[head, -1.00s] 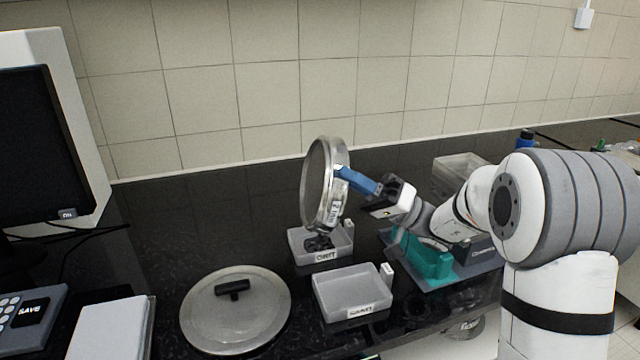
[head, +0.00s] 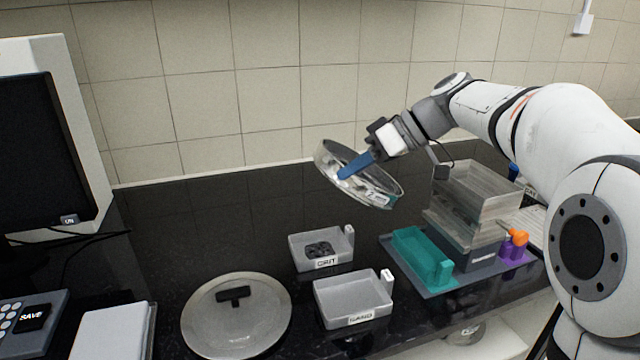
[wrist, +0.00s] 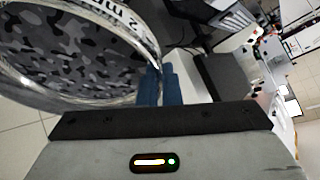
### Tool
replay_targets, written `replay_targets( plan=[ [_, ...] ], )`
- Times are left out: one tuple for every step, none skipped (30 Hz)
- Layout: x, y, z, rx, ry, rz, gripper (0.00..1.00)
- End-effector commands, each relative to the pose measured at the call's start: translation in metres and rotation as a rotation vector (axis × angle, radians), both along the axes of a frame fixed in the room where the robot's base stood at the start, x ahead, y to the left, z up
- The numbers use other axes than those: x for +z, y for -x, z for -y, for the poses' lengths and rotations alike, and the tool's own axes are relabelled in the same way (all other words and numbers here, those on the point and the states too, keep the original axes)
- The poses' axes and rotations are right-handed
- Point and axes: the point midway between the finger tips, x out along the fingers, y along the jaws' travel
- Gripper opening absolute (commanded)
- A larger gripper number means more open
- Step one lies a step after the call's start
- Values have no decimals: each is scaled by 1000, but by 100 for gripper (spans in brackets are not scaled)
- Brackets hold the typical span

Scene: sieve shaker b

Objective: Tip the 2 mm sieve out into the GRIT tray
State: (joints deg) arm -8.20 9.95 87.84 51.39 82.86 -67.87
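The 2 mm sieve (head: 327,162) is a round metal ring with a "2 mm" label, held tilted in the air above and behind the GRIT tray. My gripper (head: 352,168) is shut on its rim with blue fingers, which also show in the wrist view (wrist: 161,86). In the wrist view the sieve (wrist: 143,40) shows a mottled grey and black inside; I cannot tell whether this is loose material. The GRIT tray (head: 298,260) is a small grey tray on the black counter with several dark pieces lying in it.
The SAND tray (head: 345,312) stands just in front of the GRIT tray and looks empty. A round metal lid (head: 255,318) lies to the left. A teal holder (head: 420,258) and clear stacked boxes (head: 470,205) stand right. The counter behind the trays is clear.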

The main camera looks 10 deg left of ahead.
Motion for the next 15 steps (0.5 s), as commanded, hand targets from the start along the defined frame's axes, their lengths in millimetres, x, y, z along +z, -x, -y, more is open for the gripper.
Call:
replay_targets(
  plan=[
    [8,1,-2,4,49,29,0],
    [9,1,-2,4,83,44,0],
    [10,1,-2,4,127,63,0],
    [11,1,-2,4,160,77,0],
    [12,1,-2,5,191,93,0],
    [13,1,-2,3,234,111,0],
    [14,1,-2,5,266,125,0],
    [15,1,-2,5,296,140,0],
    [16,1,-2,4,336,159,0],
    [17,1,-2,5,366,171,0],
    [18,1,-2,4,394,184,0],
    [18,1,-2,5,428,199,0],
    [18,1,-2,3,448,207,0],
    [18,1,-1,3,467,215,0],
    [17,1,-1,3,485,223,0]
  ],
)
